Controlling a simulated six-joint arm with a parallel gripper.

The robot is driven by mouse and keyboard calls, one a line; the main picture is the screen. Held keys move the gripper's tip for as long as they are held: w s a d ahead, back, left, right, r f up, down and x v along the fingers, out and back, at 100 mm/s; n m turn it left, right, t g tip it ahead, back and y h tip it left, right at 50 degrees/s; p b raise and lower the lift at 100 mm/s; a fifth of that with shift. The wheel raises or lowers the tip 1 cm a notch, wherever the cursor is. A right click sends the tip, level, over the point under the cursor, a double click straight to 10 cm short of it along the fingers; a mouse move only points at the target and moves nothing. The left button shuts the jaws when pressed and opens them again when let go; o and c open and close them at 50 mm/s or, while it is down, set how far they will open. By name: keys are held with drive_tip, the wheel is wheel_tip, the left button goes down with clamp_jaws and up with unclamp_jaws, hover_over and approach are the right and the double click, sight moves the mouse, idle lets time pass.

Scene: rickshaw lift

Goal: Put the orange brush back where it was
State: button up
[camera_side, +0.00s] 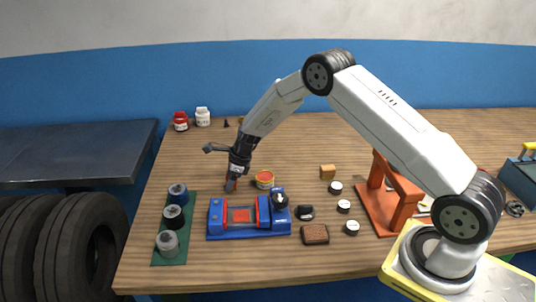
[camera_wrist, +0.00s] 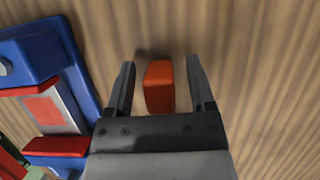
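An orange, block-shaped piece (camera_wrist: 159,86), which I take to be the orange brush, is on the wooden table between my fingers in the wrist view. My gripper (camera_wrist: 161,88) is open, with a gap between each finger and the orange piece. In the side view my gripper (camera_side: 232,184) points down at the table, just behind the blue fixture. I see no bristles or handle clearly.
The blue fixture (camera_side: 249,235) with red jaws is close in front of my gripper and at left in the wrist view (camera_wrist: 76,75). A green mat (camera_side: 160,255) with several spools is left. An orange frame (camera_side: 405,215) stands right.

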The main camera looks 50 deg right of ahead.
drive_tip(key=v, duration=1.2)
drive_tip(key=shift+r, duration=0.15)
idle(0.7)
drive_tip(key=s+a+r+n+h, duration=0.1)
drive_tip(key=s+a+r+n, duration=0.1)
drive_tip(key=s+n, duration=1.1)
drive_tip(key=s+a+r+n+h, duration=0.2)
drive_tip(key=s+a+n, duration=0.2)
drive_tip(key=s+n, duration=0.9)
drive_tip(key=shift+s+n+g, duration=0.2)
drive_tip(key=shift+n+g, duration=0.1)
drive_tip(key=shift+n, duration=0.2)
